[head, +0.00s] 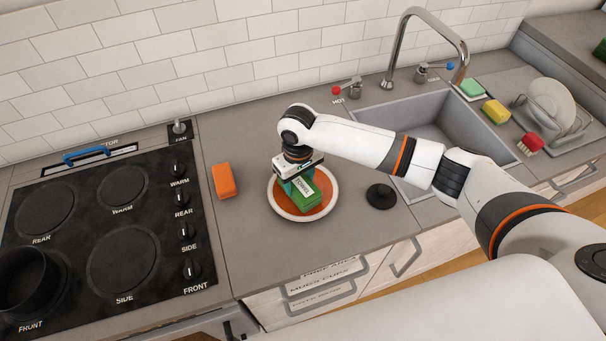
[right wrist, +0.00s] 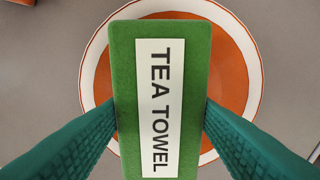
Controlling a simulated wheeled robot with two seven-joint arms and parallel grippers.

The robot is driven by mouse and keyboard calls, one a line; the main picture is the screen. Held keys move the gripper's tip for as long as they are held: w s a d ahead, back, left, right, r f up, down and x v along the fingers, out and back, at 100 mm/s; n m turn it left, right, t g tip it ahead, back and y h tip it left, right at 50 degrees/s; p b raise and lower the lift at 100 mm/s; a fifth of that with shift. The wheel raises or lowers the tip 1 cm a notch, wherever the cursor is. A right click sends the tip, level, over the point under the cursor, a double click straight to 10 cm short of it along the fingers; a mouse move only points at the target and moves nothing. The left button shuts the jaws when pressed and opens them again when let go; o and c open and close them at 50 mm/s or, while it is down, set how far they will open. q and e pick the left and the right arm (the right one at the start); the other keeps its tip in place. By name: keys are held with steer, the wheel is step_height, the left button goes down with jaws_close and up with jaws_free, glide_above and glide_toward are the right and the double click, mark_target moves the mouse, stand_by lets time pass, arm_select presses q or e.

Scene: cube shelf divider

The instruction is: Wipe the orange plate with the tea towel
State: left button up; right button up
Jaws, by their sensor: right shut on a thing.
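The orange plate (head: 285,212) has a white rim and lies on the grey counter between the stove and the sink. The tea towel (head: 304,190) is a green block with a white label. My right gripper (head: 298,187) is shut on the tea towel and holds it over the plate. In the right wrist view the label reads TEA TOWEL, with the towel (right wrist: 120,60) between the two teal fingers and the plate (right wrist: 235,75) behind it. I cannot tell whether the towel touches the plate. My left gripper is not in view.
An orange block (head: 223,181) lies left of the plate, beside the black stove (head: 100,235). A black round stopper (head: 381,196) is right of the plate. The sink (head: 430,125), a yellow sponge (head: 496,111), a red brush (head: 530,144) and a dish rack (head: 575,135) are further right.

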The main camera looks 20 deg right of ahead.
steer(key=shift+d, duration=0.2)
steer(key=shift+w+d+p, duration=0.2)
steer(key=shift+d, duration=0.3)
steer(key=shift+w+d+p, duration=0.15)
steer(key=shift+d+p, duration=0.05)
steer(key=shift+d, duration=0.25)
steer(key=shift+a, duration=0.1)
steer(key=shift+s+a+p, duration=0.2)
steer(key=shift+a+p, duration=0.25)
steer(key=shift+a, duration=0.2)
steer(key=shift+s+a, duration=0.15)
steer(key=shift+a, duration=0.25)
steer(key=shift+d+f, duration=0.1)
